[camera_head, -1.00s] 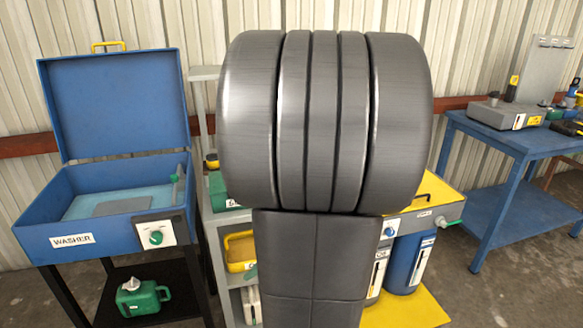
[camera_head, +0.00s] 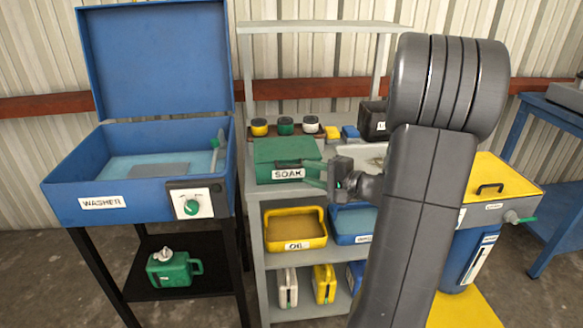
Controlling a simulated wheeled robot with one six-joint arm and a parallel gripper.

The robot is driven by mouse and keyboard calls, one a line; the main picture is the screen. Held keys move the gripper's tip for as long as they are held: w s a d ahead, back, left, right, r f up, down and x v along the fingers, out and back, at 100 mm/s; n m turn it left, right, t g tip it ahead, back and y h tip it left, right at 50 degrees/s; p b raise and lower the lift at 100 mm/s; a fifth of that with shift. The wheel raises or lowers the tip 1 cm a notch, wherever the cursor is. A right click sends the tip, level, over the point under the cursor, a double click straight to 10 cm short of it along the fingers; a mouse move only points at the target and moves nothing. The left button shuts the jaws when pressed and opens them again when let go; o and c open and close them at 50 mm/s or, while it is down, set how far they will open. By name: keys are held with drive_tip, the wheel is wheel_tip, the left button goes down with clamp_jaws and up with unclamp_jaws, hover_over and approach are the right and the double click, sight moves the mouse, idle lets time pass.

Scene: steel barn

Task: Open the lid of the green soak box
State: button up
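The green soak box (camera_head: 268,151), with a white SOAK label on its front, sits on the upper shelf of the grey rack. Its lid looks shut. My gripper (camera_head: 316,177) is at the box's right front corner, pointing left, in front of or beside it. Green parts at the gripper's end blend with the box, so I cannot tell whether the fingers are open or touch it. My dark arm hides the right part of the rack.
A blue washer (camera_head: 62,190) with its lid raised stands at left. Small jars (camera_head: 286,125) and a dark bin (camera_head: 374,121) sit behind the soak box. A yellow OIL tray (camera_head: 296,230) is below. A yellow-topped unit (camera_head: 505,178) stands at right.

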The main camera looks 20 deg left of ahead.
sight(293, 168)
drive_tip(key=x, duration=0.7)
drive_tip(key=shift+w+a, duration=0.1)
drive_tip(key=shift+a, duration=0.15)
clamp_jaws()
